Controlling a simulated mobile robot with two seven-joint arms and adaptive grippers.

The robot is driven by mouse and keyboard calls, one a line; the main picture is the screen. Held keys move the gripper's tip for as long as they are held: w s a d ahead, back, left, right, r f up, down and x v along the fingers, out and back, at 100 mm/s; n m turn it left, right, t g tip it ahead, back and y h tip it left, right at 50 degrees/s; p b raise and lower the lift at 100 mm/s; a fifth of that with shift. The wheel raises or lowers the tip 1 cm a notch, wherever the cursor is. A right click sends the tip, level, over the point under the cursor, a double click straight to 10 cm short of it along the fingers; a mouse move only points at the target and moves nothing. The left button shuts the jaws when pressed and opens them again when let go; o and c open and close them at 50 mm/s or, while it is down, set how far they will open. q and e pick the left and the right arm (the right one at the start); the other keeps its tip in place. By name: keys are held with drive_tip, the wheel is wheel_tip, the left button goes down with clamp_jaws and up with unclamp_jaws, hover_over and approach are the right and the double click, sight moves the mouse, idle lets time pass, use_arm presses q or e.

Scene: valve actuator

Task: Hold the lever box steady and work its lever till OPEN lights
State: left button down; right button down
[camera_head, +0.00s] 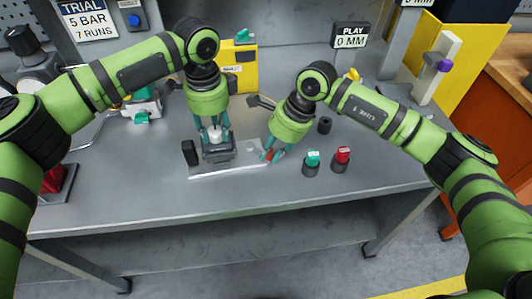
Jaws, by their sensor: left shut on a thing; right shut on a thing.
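The lever box (219,155) is a small dark grey block on a pale base plate (228,172) near the middle of the bench. My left gripper (215,138) comes down on it from above and is shut on it, its fingers partly hiding its top. My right gripper (270,151) is low at the right end of the plate, shut on a small red piece (267,156) that looks like the lever's grip. Most of the lever is hidden or too small to make out. No lit OPEN sign can be made out.
A black upright pad (190,153) stands at the plate's left end. A green-topped cylinder (312,163) and a red-topped cylinder (341,159) stand right of my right gripper. A yellow box (244,72) stands behind. The bench front is clear.

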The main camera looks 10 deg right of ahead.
drive_tip(key=w+n, duration=0.1)
drive_tip(key=n, duration=0.1)
drive_tip(key=w+d+n+g, duration=0.1)
drive_tip(key=n, duration=0.1)
drive_tip(key=shift+w+d+g, duration=0.1)
drive_tip(key=shift+g, duration=0.2)
drive_tip(key=shift+w+d+n+g, duration=0.1)
drive_tip(key=shift+w+n+g, duration=0.2)
drive_tip(key=shift+n, duration=0.5)
drive_tip(key=shift+w+d+n+g, duration=0.1)
drive_tip(key=shift+w+n+g, duration=0.15)
drive_tip(key=shift+n, duration=0.55)
drive_tip(key=shift+w+a+h, duration=0.1)
drive_tip(key=shift+h, duration=0.2)
drive_tip(key=c, duration=1.1)
unclamp_jaws()
drive_tip(key=shift+c, duration=0.2)
drive_tip(key=shift+w, duration=0.1)
drive_tip(key=v, duration=1.2)
